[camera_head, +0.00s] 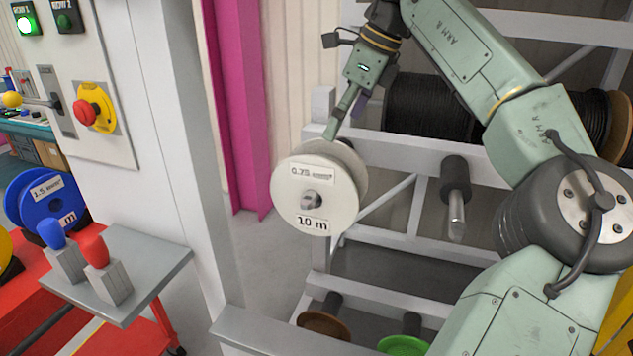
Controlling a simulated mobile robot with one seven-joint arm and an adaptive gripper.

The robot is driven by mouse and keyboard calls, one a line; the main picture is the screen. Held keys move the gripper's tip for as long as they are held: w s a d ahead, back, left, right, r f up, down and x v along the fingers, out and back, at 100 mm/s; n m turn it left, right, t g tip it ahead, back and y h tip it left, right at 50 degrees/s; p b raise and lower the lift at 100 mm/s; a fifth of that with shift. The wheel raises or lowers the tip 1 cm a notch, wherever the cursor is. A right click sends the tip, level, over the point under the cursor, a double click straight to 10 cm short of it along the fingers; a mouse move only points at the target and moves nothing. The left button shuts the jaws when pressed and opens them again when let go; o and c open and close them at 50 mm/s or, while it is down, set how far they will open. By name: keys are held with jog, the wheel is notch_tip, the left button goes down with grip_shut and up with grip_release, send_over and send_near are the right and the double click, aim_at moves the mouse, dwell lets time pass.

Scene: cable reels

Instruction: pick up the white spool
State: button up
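The white spool (300,215) is in the centre of the head view, labelled "0.75" and "10 m". Its round face is turned toward me, and a grey tip shows at its hub, like the tip of the bare peg to its right. It appears to hang on a rack peg, but the support behind it is hidden. My gripper (341,122) comes down from above, with one pale green finger reaching the spool's top edge. I cannot tell whether it touches. The other finger is mostly hidden, so the grip on the rim is unclear.
A bare peg (455,195) juts from the white rack (400,158) at right. A large black cable reel (430,105) lies behind my arm. A grey shelf (150,262) holds two small blocks with blue and red tops. A blue reel (42,200) is at far left. A white post stands left of the spool.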

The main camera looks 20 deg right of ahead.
aim_at(318, 155)
jog(key=x, duration=0.3)
jog(key=shift+f, duration=0.15)
jog(key=shift+a+p+x, duration=0.2)
jog(key=shift+p+x, duration=0.2)
jog(key=shift+x, duration=0.95)
jog(key=shift+a+p+x, duration=0.25)
jog(key=shift+p+x, duration=0.15)
jog(key=shift+x, duration=0.95)
jog(key=shift+w, duration=0.1)
jog(key=shift+c, duration=0.4)
jog(key=shift+r, duration=0.25)
jog(key=c, duration=1.7)
jog(key=shift+a+r, duration=0.1)
jog(key=shift+r, duration=0.05)
